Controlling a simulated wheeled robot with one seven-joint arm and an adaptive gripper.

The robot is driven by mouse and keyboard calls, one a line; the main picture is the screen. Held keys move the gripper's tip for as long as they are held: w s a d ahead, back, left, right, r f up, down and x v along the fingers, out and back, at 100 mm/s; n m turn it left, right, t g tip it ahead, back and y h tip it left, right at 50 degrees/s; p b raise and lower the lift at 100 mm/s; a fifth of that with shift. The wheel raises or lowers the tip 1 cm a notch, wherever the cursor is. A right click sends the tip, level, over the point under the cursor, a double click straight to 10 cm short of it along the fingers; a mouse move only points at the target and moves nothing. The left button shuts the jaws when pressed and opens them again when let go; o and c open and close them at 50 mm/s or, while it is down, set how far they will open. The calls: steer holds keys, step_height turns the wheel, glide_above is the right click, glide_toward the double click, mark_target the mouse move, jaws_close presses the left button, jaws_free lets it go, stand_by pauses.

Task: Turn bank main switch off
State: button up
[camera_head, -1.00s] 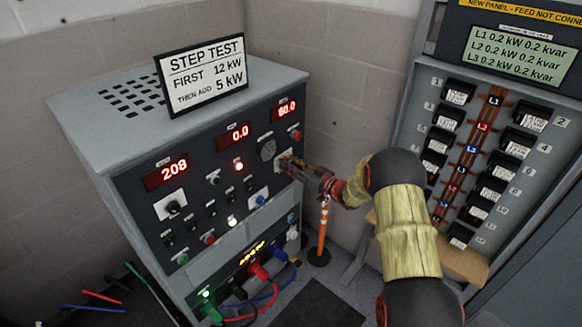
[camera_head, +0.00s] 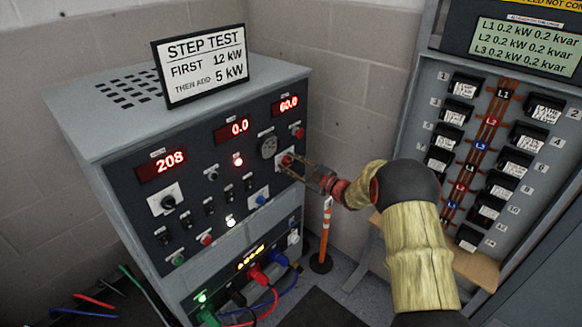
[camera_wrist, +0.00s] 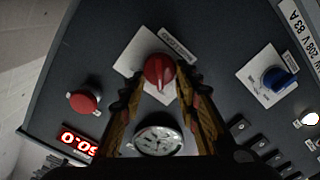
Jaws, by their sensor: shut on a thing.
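The load bank (camera_head: 130,225) is a grey cabinet with a dark control panel. A red rotary switch (camera_wrist: 158,70) on a white plate is in the upper middle of the wrist view; its label is too small to read. In the head view the red switch (camera_head: 286,160) is at the panel's right side, partly behind the fingers. My gripper (camera_wrist: 160,82) has its two fingertips on either side of the red knob and is shut on it. The gripper (camera_head: 293,164) reaches the panel from the right in the head view.
A blue rotary knob (camera_wrist: 278,80), a red push button (camera_wrist: 84,101) and a round gauge (camera_wrist: 158,140) are close around the switch. Displays read 208, 0.0 and 60.0. An orange post (camera_head: 324,235) stands below my arm. A breaker panel (camera_head: 420,105) is at right.

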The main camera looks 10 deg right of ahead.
steer(key=shift+f+n, duration=0.1)
steer(key=shift+n, duration=0.2)
stand_by(0.4)
steer(key=o, duration=1)
steer(key=shift+o, duration=0.4)
steer(key=v, duration=1.2)
